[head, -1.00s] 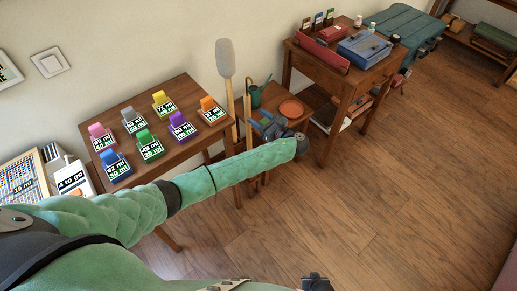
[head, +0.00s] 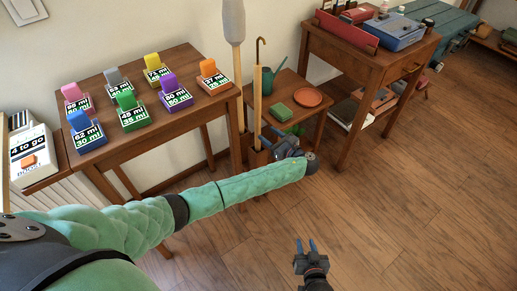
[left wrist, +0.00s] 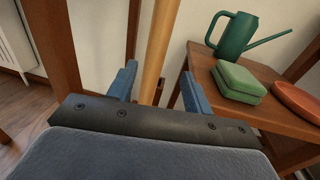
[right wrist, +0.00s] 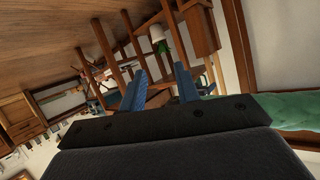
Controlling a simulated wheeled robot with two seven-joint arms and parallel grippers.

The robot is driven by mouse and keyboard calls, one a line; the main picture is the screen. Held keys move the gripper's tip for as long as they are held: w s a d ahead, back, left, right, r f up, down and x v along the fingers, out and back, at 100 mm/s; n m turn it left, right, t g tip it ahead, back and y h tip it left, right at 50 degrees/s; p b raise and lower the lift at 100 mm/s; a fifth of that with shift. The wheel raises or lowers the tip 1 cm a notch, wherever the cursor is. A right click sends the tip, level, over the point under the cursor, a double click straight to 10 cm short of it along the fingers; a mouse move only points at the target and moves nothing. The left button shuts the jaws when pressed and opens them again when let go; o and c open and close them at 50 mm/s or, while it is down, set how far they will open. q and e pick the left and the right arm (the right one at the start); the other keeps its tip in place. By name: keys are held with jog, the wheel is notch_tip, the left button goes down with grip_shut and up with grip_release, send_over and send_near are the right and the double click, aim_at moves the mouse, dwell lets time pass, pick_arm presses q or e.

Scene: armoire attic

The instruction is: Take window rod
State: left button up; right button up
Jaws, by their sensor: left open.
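The window rod (head: 257,95) looks like a light wooden pole with a thin hook at its top. It stands upright in a brown holder (head: 257,158) beside the low table. My left gripper (head: 277,135) is open just right of the rod's lower part. In the left wrist view, a light wooden pole (left wrist: 158,50), seemingly this rod, shows between the open fingers (left wrist: 158,85); whether it is inside the jaws or just beyond them I cannot tell. My right gripper (head: 305,246) is open and empty above the floor; its spread fingers show in the right wrist view (right wrist: 160,88).
A pole with a pale padded head (head: 232,20) stands just left of the rod. The low table (head: 300,95) holds a green watering can (head: 270,78), a green block (head: 280,112) and an orange dish (head: 308,96). Floor at right is clear.

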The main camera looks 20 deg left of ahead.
pick_arm(q)
jog(key=shift+w+a+f+b, duration=0.2)
jog(key=shift+a+f+b, duration=0.25)
jog(key=shift+f, duration=0.25)
jog(key=shift+w+a+f+b, duration=0.25)
jog(key=shift+a+f+b, duration=0.2)
jog(key=shift+f, duration=0.2)
jog(key=shift+w+a+f+b, duration=0.2)
jog(key=shift+a+f+b, duration=0.25)
jog(key=shift+f, duration=0.25)
jog(key=x, duration=0.3)
jog(key=b+x, duration=0.1)
jog(key=shift+a+f, duration=0.2)
jog(key=shift+a, duration=0.3)
grip_shut()
pick_arm(e)
jog(key=w+r+t, duration=0.2)
jog(key=r+t, duration=0.1)
jog(key=r, duration=0.4)
jog(key=w+a+r+t+y, duration=0.1)
jog(key=w+r+t, duration=0.1)
jog(key=r, duration=0.5)
jog(key=shift+r+t, duration=0.4)
pick_arm(q)
jog(key=shift+r, duration=0.15)
